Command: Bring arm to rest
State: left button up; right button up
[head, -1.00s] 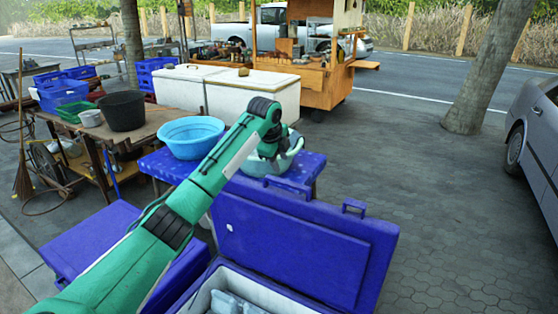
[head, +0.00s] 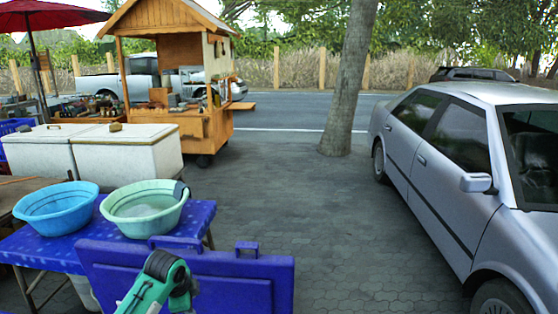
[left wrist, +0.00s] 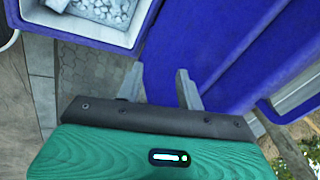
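My left arm (head: 158,284) shows in green at the bottom of the head view, in front of the raised blue lid (head: 230,270) of a cooler. Its gripper is not clear there. In the left wrist view, my left gripper (left wrist: 160,70) is open, its two grey fingers apart with nothing between them. Below it are grey paving and the blue cooler (left wrist: 146,28), with its white inside and pale ice-like pieces. My right gripper is not in view.
A blue basin (head: 55,209) and a mint-green basin (head: 144,208) with water stand on a blue-covered table (head: 195,218). White chests (head: 126,152), a wooden stall (head: 195,110), a tree trunk (head: 350,80) and a silver car (head: 450,160) stand beyond. The paving between is open.

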pick_arm(q)
jog(key=s+d+f+n, duration=0.25)
jog(key=s+f, duration=0.25)
jog(key=s, duration=0.4)
jog(key=s+d+f+n, duration=0.25)
jog(key=s+f, duration=0.25)
jog(key=s, duration=0.5)
jog(key=s+a+r+n, duration=0.15)
jog(key=s+n, duration=0.25)
jog(key=s, duration=0.7)
jog(key=s+a+r+n, duration=0.15)
jog(key=s+n, duration=0.35)
jog(key=s, duration=0.6)
notch_tip(320, 180, down, 32)
jog(key=g, duration=0.2)
jog(key=s+a+f, duration=0.2)
jog(key=s+f, duration=0.7)
jog(key=f, duration=0.1)
jog(key=s+a+f+g, duration=0.1)
jog(key=s+f, duration=0.8)
jog(key=s, duration=0.1)
jog(key=shift+a+f+m+y, duration=0.35)
jog(key=shift+a+m+y, duration=0.05)
